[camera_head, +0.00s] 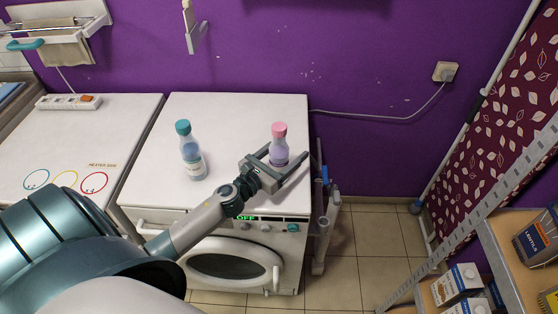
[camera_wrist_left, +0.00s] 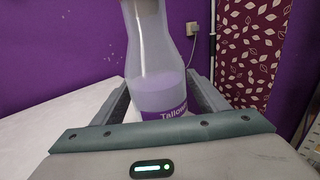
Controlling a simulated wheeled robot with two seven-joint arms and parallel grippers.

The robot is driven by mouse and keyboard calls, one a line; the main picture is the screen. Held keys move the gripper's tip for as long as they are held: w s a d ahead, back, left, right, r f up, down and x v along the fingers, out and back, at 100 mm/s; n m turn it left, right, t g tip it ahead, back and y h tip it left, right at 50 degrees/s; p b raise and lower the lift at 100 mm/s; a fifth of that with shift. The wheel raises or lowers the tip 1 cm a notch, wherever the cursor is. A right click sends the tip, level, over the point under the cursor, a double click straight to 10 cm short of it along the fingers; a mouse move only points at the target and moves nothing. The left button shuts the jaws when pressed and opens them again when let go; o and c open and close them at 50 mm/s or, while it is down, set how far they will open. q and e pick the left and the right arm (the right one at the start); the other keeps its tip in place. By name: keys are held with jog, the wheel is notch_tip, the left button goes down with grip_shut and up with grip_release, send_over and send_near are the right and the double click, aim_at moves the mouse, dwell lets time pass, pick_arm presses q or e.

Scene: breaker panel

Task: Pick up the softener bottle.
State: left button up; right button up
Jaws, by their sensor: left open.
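A bottle with a pink cap (camera_head: 279,131) stands upright on the white washing machine top near its right edge. In the left wrist view this clear bottle (camera_wrist_left: 158,62) has purple contents and a purple label reading "Tallow...", partly cut off. My left gripper (camera_head: 286,156) is open, with one finger on each side of this bottle. I cannot tell whether either finger touches it. A second bottle with a teal cap (camera_head: 191,152) stands upright to the left, clear of the gripper. I cannot read in these views which bottle is the softener. My right gripper is not in view.
The washing machine top (camera_head: 235,115) is otherwise clear. A white heater top (camera_head: 85,135) with a power strip (camera_head: 68,102) is at left. A purple wall stands behind. A shelf with boxes (camera_head: 458,283) is at lower right.

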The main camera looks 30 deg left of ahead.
pick_arm(q)
jog(key=c, duration=1.4)
jog(key=shift+r, duration=0.2)
jog(key=d+r, duration=0.3)
jog(key=s+d+r, duration=0.1)
jog(key=d+r, duration=0.3)
jog(key=s+d+r, duration=0.1)
jog(key=d+r, duration=0.2)
jog(key=d, duration=0.1)
jog(key=shift+s+d+r, duration=0.2)
jog(key=shift+s+r, duration=0.05)
jog(key=shift+r, duration=0.1)
